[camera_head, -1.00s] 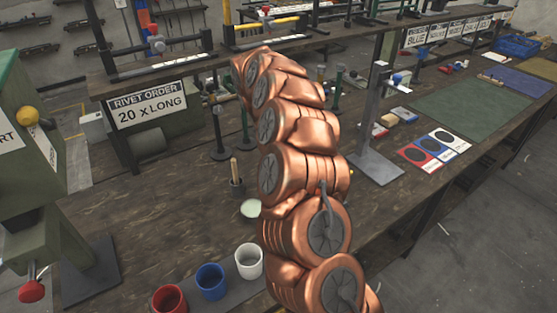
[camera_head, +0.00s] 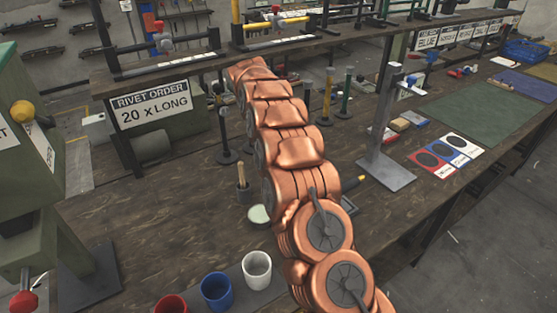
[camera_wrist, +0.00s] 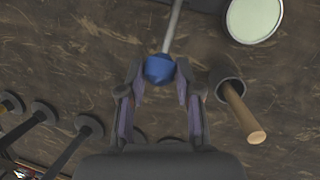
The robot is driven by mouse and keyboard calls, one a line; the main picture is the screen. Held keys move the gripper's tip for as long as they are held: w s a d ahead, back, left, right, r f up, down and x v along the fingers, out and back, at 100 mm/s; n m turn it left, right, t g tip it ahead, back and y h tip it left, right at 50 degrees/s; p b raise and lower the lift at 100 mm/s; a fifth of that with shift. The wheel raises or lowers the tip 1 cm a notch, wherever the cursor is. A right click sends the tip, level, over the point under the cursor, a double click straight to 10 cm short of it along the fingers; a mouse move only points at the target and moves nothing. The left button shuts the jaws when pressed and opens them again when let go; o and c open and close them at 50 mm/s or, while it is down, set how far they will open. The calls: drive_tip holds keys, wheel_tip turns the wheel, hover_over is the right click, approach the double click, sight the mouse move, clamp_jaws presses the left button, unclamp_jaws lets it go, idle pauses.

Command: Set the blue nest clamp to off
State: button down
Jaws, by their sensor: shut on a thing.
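A blue ball knob (camera_wrist: 159,69) on a thin grey metal rod (camera_wrist: 174,22) sits between my fingertips in the wrist view. My gripper (camera_wrist: 159,80) is shut on this knob, one finger on each side. The rod runs up out of the top of the picture, so the clamp body it may belong to is not seen. In the head view my copper arm hides my gripper and the knob. I cannot read any on or off mark.
A small pot with a wooden handle (camera_wrist: 240,108) stands close right of my gripper, with a pale round disc (camera_wrist: 254,16) above it. Both stand left of my arm in the head view. Dark posts (camera_wrist: 84,130) stand at lower left. A blue cup (camera_head: 216,291) is at the front.

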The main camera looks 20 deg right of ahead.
drive_tip(key=shift+w+f, duration=0.25)
drive_tip(key=shift+w, duration=0.05)
drive_tip(key=c, duration=1.3)
unclamp_jaws()
drive_tip(key=shift+o, duration=1)
drive_tip(key=shift+w+f, duration=0.1)
drive_tip(key=shift+w, duration=0.05)
drive_tip(key=o, duration=0.3)
drive_tip(key=shift+s, duration=0.2)
